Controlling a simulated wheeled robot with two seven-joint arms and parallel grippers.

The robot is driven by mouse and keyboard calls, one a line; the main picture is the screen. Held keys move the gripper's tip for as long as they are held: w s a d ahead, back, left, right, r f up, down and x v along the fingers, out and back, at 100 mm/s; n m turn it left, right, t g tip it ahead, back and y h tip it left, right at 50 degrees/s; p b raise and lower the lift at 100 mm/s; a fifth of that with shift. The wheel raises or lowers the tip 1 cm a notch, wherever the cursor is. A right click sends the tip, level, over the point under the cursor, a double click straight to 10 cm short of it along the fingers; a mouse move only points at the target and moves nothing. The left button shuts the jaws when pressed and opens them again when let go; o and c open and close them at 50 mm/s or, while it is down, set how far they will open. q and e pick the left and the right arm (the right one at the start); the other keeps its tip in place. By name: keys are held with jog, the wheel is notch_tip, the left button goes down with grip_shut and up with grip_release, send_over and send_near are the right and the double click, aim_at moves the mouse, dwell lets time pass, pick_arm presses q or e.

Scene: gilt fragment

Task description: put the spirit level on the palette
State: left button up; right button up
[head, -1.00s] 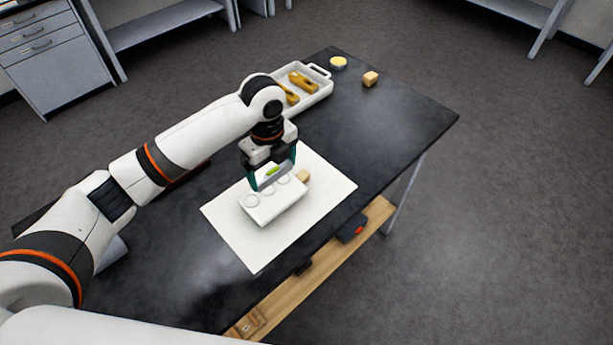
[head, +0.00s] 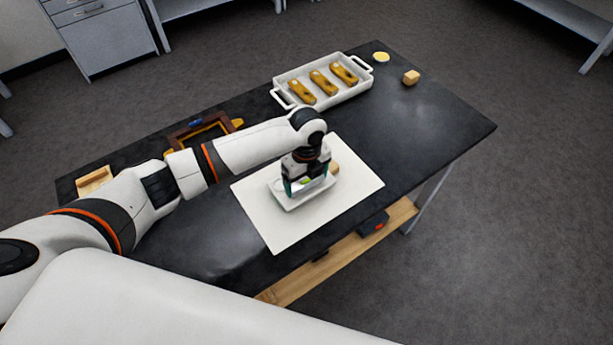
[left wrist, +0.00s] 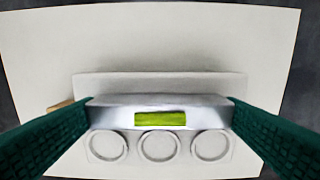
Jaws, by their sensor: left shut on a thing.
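The spirit level (head: 310,186) is a silver bar with a green vial; it also shows in the left wrist view (left wrist: 210,115). My left gripper (head: 308,182) is shut on it, one teal finger at each end. The palette (head: 290,204) is a white block with three round wells, lying on a white sheet. In the left wrist view the level lies across the palette (left wrist: 160,147), just behind the row of wells. The level is right at the palette's top; I cannot tell whether they touch. My right gripper is not in view.
The white sheet (head: 265,222) lies on the dark table (head: 440,130). A small wooden block (head: 334,168) is close behind the palette. A brown frame (head: 205,130) lies left.

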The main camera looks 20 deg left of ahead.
aim_at(307, 181)
pick_arm(q)
jog(key=shift+f, duration=0.1)
jog(key=o, duration=0.7)
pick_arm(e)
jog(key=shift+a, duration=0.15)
pick_arm(q)
jog(key=shift+r, duration=0.6)
notch_tip(307, 181, up, 11)
jog(key=b, duration=0.2)
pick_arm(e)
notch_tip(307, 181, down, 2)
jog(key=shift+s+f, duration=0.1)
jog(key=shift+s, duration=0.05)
